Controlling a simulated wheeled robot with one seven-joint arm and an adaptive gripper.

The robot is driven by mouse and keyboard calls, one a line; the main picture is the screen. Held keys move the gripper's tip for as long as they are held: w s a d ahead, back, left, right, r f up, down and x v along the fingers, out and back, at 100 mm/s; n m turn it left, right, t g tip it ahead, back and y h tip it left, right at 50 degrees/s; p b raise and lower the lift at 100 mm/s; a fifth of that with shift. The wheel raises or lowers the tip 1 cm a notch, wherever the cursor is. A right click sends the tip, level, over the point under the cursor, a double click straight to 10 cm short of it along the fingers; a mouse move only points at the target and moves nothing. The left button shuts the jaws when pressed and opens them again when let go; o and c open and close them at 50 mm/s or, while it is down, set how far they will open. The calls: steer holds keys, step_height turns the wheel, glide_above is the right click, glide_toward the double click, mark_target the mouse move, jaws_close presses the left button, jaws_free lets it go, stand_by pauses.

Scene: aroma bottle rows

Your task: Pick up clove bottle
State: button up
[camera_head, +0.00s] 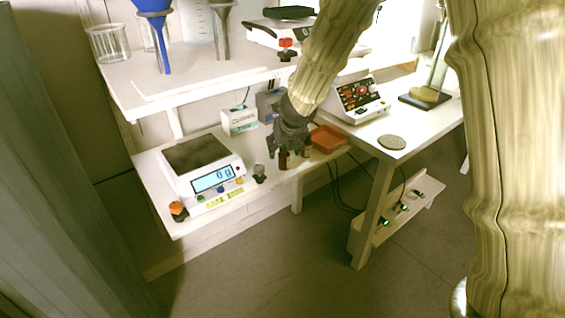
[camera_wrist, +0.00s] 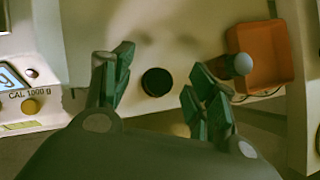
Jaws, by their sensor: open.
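My gripper (camera_head: 289,152) points down over the front edge of the lower white shelf. In the wrist view its two green fingers stand apart with a round black bottle cap (camera_wrist: 156,82) seen between them, and nothing is gripped. In the head view a dark reddish-brown bottle (camera_head: 283,161) stands under the fingers, partly hidden by them. Another bottle, with a rounded grey-blue top (camera_wrist: 243,63), is beside the right finger in the wrist view. No label is readable, so I cannot tell which bottle is clove.
A scale (camera_head: 205,170) reading 0 g stands left, with a grey-topped bottle (camera_head: 259,173) and an orange-and-black-topped bottle (camera_head: 178,210) near it. An orange tray (camera_head: 327,139) lies right of my gripper. Boxes (camera_head: 239,121) stand behind. An upper shelf (camera_head: 190,82) overhangs.

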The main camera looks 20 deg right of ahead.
mark_target(282, 151)
steer(key=b+x, duration=0.1)
steer(key=x, duration=0.3)
steer(key=c, duration=1.1)
steer(key=shift+r, duration=0.15)
step_height(282, 151, up, 3)
steer(key=p, duration=0.3)
steer(key=shift+r, duration=0.25)
steer(key=shift+s+a+f+b, duration=0.15)
steer(key=shift+s+f+b, duration=0.05)
steer(key=shift+s+b, duration=0.1)
steer(key=shift+s+a, duration=0.25)
steer(key=shift+s, duration=0.1)
steer(key=s+a+b, duration=0.1)
steer(key=s+a, duration=0.1)
steer(key=s, duration=0.2)
steer(key=s+a+r+b, duration=0.1)
steer(key=s+a+b, duration=0.1)
steer(key=s, duration=0.2)
steer(key=s+a+b, duration=0.2)
steer(key=s+a, duration=0.1)
steer(key=s, duration=0.1)
steer(key=shift+s+a+r, duration=0.1)
steer(key=shift+s+r, duration=0.05)
steer(key=shift+r, duration=0.15)
